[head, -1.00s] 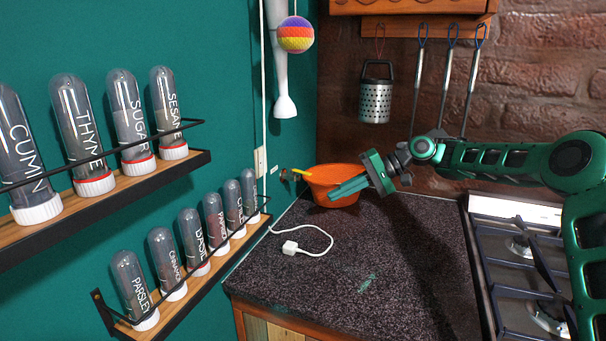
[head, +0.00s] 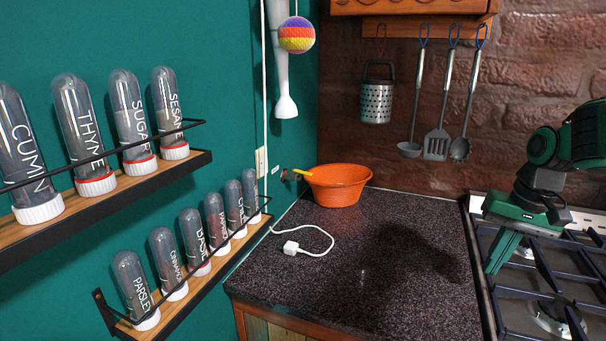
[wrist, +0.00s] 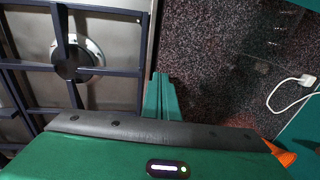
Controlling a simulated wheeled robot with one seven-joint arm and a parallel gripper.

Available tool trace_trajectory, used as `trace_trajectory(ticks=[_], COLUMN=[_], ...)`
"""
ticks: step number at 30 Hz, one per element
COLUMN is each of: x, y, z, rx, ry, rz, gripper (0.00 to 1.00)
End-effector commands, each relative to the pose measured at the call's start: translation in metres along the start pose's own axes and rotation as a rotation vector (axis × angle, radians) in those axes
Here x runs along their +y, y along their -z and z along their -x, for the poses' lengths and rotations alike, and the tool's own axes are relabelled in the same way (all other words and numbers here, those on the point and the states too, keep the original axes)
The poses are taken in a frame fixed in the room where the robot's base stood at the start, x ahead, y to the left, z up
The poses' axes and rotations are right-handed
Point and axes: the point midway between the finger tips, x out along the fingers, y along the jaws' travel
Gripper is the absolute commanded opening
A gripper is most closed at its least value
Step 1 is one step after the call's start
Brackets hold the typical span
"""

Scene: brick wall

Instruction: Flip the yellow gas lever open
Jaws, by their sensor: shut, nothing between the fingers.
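The yellow gas lever (head: 302,172) sticks out from the teal wall at the back left corner of the counter, just above the rim of an orange bowl (head: 338,188). It points to the right and slightly down. My gripper (head: 492,270) is over the left edge of the stove, far to the right of the lever and pointing down. Its green fingers (wrist: 161,78) are together and hold nothing. The lever does not show clearly in the wrist view, where an orange part (wrist: 284,155) appears at the lower right.
The dark speckled counter (head: 400,270) is mostly clear, with a white plug and cable (head: 291,247) at its left. The stove grates (head: 550,265) lie under my gripper. Spice racks (head: 185,170) jut from the left wall. A grater (head: 377,102) and utensils hang at the back.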

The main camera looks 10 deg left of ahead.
Motion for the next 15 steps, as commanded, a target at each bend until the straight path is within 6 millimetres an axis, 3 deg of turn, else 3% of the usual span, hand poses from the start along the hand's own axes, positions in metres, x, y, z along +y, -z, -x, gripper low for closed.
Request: trace_trajectory(ticks=[1,6,15], x=[0.016,0.056,0.099], y=[-0.015,-0.049,-0.087], z=[0.005,0.015,0.030], rx=[0.008,0.022,0.055], ry=[-0.022,-0.077,-0.157], rz=[-0.020,-0.065,-0.059], gripper=[0.00,0.00,0.00])
